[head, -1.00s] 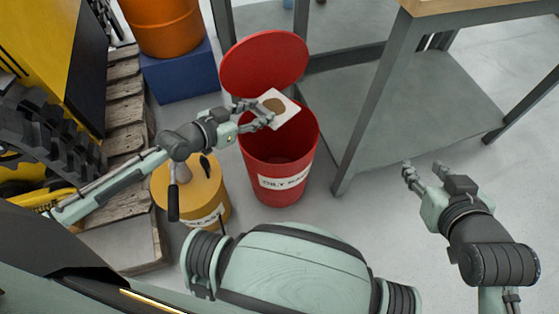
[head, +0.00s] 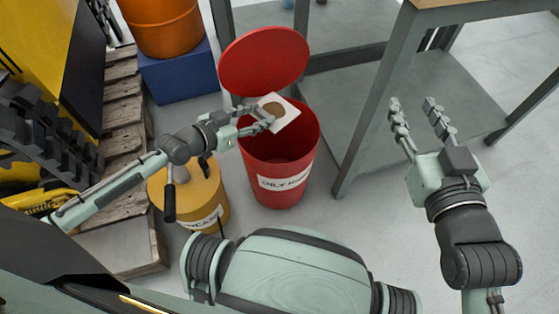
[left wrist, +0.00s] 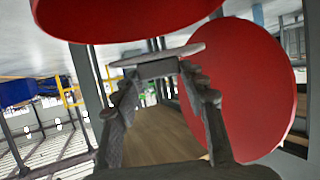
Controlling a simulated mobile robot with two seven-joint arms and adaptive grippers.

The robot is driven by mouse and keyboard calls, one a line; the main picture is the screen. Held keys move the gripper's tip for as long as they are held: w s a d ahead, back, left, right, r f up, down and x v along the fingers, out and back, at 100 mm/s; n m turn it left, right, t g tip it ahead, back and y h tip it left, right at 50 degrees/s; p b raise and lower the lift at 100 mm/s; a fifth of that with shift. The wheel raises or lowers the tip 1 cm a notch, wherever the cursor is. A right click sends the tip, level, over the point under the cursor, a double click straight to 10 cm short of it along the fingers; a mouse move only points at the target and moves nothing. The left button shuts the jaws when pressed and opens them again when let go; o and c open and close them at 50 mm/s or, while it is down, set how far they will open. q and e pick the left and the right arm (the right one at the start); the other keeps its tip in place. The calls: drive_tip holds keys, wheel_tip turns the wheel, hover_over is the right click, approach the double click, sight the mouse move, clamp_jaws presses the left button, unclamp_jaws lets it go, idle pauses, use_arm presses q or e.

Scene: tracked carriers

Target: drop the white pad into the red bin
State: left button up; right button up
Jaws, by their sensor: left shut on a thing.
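The white pad (head: 284,108) is square with a brown round patch. My left gripper (head: 266,117) is shut on its near left edge and holds it over the open mouth of the red bin (head: 279,185). The bin's red lid (head: 264,60) stands open behind the pad. In the left wrist view the pad (left wrist: 160,55) shows edge-on between the fingers of the left gripper (left wrist: 158,75), with the red lid (left wrist: 245,85) to the right. My right gripper (head: 414,115) is open and empty, to the right of the bin in front of the table.
A yellow can (head: 190,193) stands close left of the bin. An orange drum (head: 165,25) on a blue block (head: 180,75) is behind it. A grey metal table (head: 375,95) with a lower shelf is to the right. Wooden pallets (head: 122,105) lie at left.

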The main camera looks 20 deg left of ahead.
use_arm(q)
drive_tip(key=o, duration=1.2)
drive_tip(key=v, duration=1.2)
